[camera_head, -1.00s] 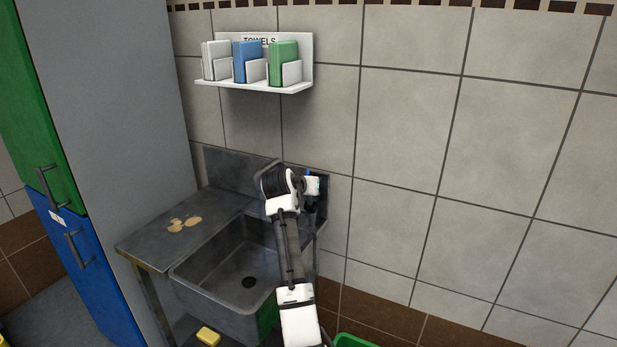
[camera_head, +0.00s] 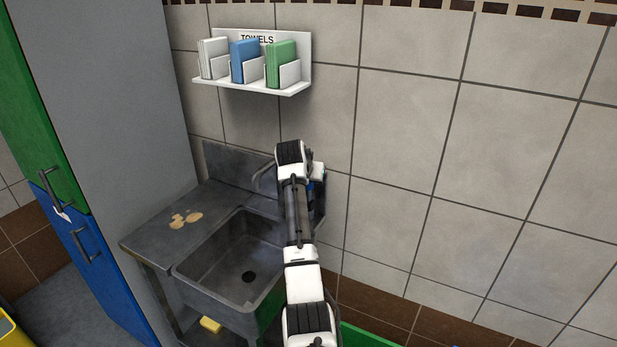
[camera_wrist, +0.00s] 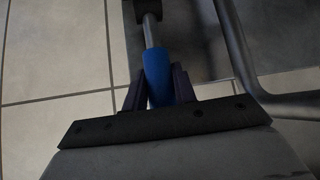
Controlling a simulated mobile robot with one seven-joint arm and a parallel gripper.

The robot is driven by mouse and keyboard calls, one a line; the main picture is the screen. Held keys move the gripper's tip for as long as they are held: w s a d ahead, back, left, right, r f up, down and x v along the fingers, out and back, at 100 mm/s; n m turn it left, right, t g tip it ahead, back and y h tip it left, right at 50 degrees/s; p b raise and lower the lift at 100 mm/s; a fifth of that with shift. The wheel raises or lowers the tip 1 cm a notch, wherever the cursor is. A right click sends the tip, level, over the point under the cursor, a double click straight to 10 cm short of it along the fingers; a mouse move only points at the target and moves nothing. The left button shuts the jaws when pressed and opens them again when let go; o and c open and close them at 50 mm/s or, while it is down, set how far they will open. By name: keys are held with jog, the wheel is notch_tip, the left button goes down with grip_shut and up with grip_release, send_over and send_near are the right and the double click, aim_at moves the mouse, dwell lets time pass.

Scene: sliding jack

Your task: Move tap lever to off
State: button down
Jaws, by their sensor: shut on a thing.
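The tap lever is a grey metal rod with a blue grip (camera_wrist: 158,72), seen in the wrist view. My gripper (camera_wrist: 158,88) is shut on the blue grip, with a dark finger on each side of it. The grey curved tap spout (camera_wrist: 243,55) passes to the right of the lever in the wrist view. In the head view the spout (camera_head: 262,172) shows left of my arm, at the back of the sink (camera_head: 205,272). My arm hides most of the lever and my gripper in the head view.
A shelf with towels (camera_head: 255,88) hangs on the tiled wall above. A grey cabinet side with blue and green doors stands at far left. A yellow sponge-like block (camera_head: 211,325) lies below the sink.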

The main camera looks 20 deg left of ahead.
jog(key=shift+r, duration=0.1)
jog(key=c, duration=1.1)
grip_release()
jog(key=shift+w, duration=0.1)
jog(key=b+v, duration=0.4)
jog(key=v, duration=1)
